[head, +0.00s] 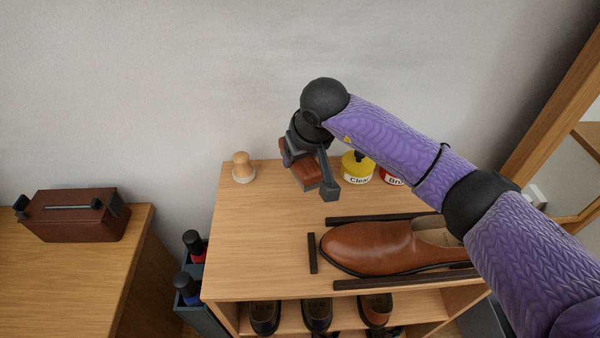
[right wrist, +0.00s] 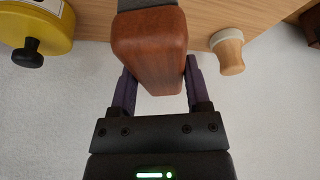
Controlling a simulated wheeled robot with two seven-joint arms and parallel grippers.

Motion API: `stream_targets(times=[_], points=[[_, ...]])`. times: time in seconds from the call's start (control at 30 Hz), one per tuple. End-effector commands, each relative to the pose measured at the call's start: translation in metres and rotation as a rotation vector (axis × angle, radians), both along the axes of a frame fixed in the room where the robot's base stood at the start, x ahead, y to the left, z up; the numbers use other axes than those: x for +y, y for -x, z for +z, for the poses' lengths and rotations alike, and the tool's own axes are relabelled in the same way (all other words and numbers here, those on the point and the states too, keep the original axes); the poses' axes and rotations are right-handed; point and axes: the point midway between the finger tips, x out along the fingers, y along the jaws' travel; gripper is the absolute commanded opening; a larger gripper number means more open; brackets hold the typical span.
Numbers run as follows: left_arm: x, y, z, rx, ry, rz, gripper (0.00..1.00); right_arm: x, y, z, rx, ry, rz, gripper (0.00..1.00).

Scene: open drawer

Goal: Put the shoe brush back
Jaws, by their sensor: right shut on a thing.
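My right gripper (head: 312,172) is shut on the shoe brush (head: 303,168), a reddish-brown wooden block, and holds it over the back of the wooden shoe cabinet top. In the right wrist view the brush (right wrist: 150,48) sits between the two fingers of the gripper (right wrist: 158,85). Its bristle side is mostly hidden. A small wooden dauber (head: 243,167) with a pale base stands to the left of the brush; it also shows in the right wrist view (right wrist: 229,52). My left gripper is not in view.
A brown shoe (head: 380,248) lies between dark strips on the cabinet top (head: 255,235). A yellow tin (head: 357,167) and a red tin (head: 390,178) stand behind it. A brown box (head: 75,216) is on the left table. Bottles (head: 194,246) stand in a dark rack. More shoes (head: 317,315) fill the shelf below.

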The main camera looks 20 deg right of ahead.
Motion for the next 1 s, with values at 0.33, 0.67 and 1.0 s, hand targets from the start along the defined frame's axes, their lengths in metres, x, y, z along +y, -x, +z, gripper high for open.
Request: stream_targets(times=[0.33, 0.67, 1.0], points=[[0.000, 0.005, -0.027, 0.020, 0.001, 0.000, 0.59, -0.001, -0.003, -0.041, 0.002, 0.000, 0.000, 0.06], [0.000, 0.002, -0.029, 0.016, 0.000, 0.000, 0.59, -0.001, -0.003, -0.043, 0.002, 0.001, 0.000, 0.85], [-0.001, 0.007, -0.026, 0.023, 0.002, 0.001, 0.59, -0.001, -0.003, -0.041, 0.002, 0.000, 0.000, 0.97]])
